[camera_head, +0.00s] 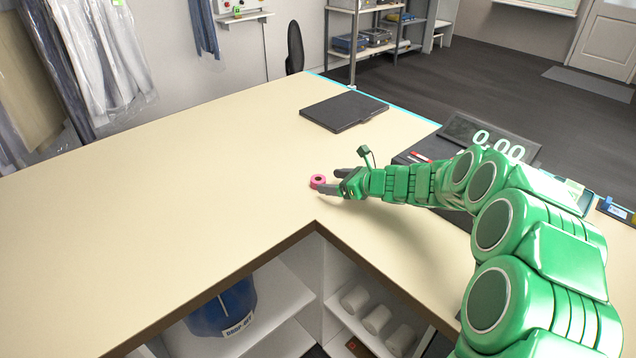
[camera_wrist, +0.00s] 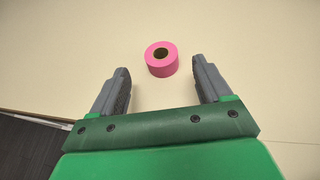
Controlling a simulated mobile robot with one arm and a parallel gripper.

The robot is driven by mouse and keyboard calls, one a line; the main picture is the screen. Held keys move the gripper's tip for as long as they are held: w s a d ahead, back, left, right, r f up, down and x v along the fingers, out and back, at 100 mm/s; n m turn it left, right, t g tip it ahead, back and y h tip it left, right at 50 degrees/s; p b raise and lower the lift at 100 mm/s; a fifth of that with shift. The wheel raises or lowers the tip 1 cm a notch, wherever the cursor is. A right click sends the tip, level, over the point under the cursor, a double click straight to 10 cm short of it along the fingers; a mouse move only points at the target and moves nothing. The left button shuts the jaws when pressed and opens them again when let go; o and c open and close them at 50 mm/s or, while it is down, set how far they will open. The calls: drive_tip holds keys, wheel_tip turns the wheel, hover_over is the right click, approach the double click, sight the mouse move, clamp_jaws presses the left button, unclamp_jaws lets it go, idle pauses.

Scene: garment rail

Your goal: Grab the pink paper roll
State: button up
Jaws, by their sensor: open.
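The pink paper roll (camera_head: 317,181) sits on the cream counter (camera_head: 200,170), close to the counter's inner corner. It is a short roll with a dark hole in its middle, and it also shows in the wrist view (camera_wrist: 161,62). My gripper (camera_head: 330,182) is open and empty, low over the counter just right of the roll. In the wrist view my two grey fingers (camera_wrist: 162,82) are spread apart. The roll lies just beyond the fingertips, roughly centred between them and not visibly touched by either.
A dark flat pad (camera_head: 342,111) lies farther back on the counter. A display reading 0.00 (camera_head: 497,144) stands right, behind my arm. The counter's inner edge drops to shelves with white rolls (camera_head: 376,319) and a blue drop-off bin (camera_head: 222,308). The counter's left side is clear.

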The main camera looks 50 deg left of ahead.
sight(322, 180)
drive_tip(key=shift+x, duration=2.35)
drive_tip(key=shift+w+f, duration=0.1)
drive_tip(key=c, duration=1.1)
